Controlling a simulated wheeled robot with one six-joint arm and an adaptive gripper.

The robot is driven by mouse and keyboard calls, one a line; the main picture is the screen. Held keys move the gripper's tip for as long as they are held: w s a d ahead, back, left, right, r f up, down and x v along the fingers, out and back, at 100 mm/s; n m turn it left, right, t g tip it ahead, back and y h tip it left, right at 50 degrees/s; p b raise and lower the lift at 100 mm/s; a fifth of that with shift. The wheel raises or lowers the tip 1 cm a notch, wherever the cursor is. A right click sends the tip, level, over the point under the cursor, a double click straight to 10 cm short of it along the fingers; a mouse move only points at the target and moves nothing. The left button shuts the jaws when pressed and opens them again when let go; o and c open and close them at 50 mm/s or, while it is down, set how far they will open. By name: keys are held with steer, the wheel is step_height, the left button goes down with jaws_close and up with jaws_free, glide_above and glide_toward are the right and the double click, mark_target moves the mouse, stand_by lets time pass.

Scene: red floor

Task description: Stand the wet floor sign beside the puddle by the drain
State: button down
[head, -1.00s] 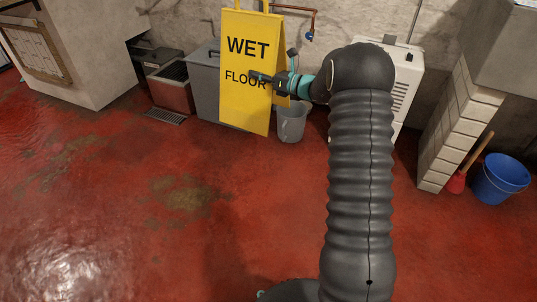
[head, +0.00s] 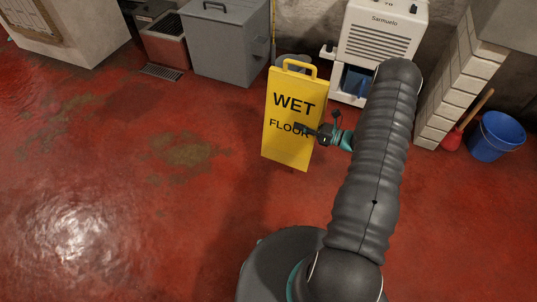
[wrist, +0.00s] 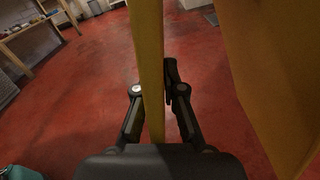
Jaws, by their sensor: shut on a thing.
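The yellow wet floor sign (head: 280,138) is upright in the head view, right of the picture's middle, with a handle at its top. My gripper (head: 318,132) is shut on the right edge of its front panel, beside the word FLOOR. In the wrist view, my gripper (wrist: 156,92) has one finger on each side of the yellow panel (wrist: 149,50); a second panel (wrist: 275,70) stands apart at right. I cannot tell whether the sign's feet touch the floor. The drain grate (head: 162,72) is at upper left. Glossy wet-looking floor (head: 80,230) lies at lower left; the puddle's outline is unclear.
A grey lidded bin (head: 228,45) and a red-brown box (head: 166,42) stand behind the drain. A white machine (head: 378,42) is behind the sign. A blue bucket (head: 497,137) and red plunger (head: 453,138) are at right. The floor left of the sign is clear.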

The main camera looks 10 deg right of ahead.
steer(key=shift+w+a+f, duration=0.35)
steer(key=shift+a+f, duration=1.4)
steer(key=shift+a, duration=0.05)
steer(key=shift+w+a+f, duration=0.4)
steer(key=shift+a+f, duration=1.35)
steer(key=shift+a, duration=0.05)
steer(key=shift+w+a+f, duration=0.35)
steer(key=shift+a+f, duration=1.4)
steer(key=shift+a, duration=0.05)
steer(key=shift+f, duration=0.15)
steer(key=c, duration=1.3)
jaws_free()
glide_above(298, 163)
